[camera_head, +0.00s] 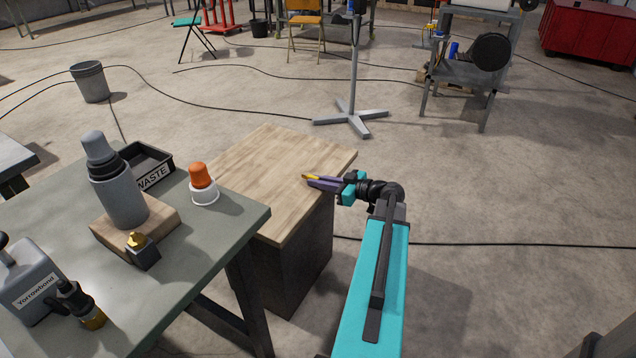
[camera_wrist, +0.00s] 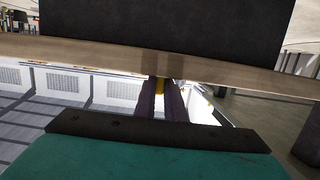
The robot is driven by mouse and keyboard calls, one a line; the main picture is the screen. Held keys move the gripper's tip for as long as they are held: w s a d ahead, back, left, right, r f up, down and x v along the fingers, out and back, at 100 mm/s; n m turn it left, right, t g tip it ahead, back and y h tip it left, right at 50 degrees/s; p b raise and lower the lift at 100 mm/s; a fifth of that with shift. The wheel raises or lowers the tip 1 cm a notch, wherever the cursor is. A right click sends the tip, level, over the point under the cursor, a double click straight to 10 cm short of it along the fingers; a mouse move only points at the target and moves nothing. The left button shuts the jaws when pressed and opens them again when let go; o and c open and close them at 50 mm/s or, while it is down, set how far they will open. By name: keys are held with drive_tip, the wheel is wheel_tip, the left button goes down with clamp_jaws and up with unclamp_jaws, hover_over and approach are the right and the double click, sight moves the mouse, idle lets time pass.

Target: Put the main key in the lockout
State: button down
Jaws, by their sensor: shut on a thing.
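My gripper (camera_head: 309,181), with purple fingers, is shut on a small yellow piece (camera_head: 313,177) that I take to be the main key. It is over the right part of the wooden cabinet top; the height above it is hard to judge. In the wrist view, the same yellow piece (camera_wrist: 160,88) shows between the fingers (camera_wrist: 160,94), mostly hidden by them. The key's shape is too small to make out. I cannot pick out a lockout for certain in either view.
The wooden cabinet top (camera_head: 268,160) is otherwise bare. Left of it, a green-grey table (camera_head: 200,270) carries a grey bottle (camera_head: 119,195) on a wooden block, an orange-capped white container (camera_head: 203,188), a WASTE tray (camera_head: 150,170), a brass-topped block (camera_head: 140,252) and a Yorrowbond jug (camera_head: 30,285).

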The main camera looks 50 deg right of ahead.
drive_tip(key=shift+f+b, duration=0.5)
drive_tip(key=shift+b, duration=0.1)
drive_tip(key=c, duration=1.8)
unclamp_jaws()
drive_tip(key=shift+s, duration=0.1)
drive_tip(key=shift+c, duration=0.2)
drive_tip(key=shift+a+r, duration=0.1)
drive_tip(key=shift+r+p, duration=0.5)
drive_tip(key=shift+p, duration=0.5)
drive_tip(key=v, duration=1.2)
drive_tip(key=shift+o, duration=0.5)
